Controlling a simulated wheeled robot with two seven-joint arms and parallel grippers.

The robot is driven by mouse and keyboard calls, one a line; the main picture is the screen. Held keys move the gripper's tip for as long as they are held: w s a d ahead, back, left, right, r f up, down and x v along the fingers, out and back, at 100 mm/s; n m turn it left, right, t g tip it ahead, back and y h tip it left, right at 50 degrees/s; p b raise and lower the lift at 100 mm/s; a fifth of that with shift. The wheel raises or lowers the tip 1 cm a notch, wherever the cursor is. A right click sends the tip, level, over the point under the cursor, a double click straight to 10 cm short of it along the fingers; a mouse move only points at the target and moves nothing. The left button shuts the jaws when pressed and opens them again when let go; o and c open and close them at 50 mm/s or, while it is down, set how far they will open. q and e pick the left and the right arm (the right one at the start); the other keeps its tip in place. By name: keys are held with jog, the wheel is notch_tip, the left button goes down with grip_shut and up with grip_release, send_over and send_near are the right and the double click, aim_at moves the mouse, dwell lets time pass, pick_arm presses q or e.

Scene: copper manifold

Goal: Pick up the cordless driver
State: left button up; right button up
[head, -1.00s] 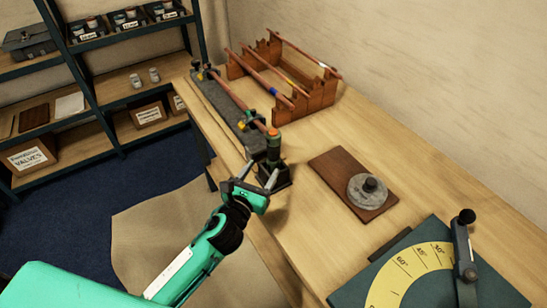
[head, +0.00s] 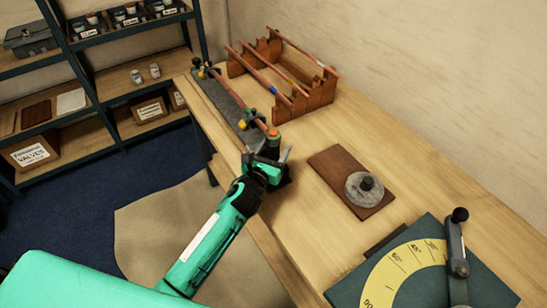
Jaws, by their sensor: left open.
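My left gripper (head: 266,158) is open, with one finger on each side of the driver's body in the picture. I cannot tell whether the fingers touch it. The gripper hides most of the driver's lower part and its dark base. My right gripper is not in view.
A copper pipe on a grey fixture (head: 217,97) lies just behind the driver. A wooden rack (head: 322,92) with several pipes stands at the back. A brown board (head: 330,165) with a round grey weight and a green angle gauge (head: 345,288) lie to the right.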

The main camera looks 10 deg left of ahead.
pick_arm(q)
jog(key=c, duration=1)
jog(key=shift+r, duration=0.1)
jog(key=shift+c, duration=0.7)
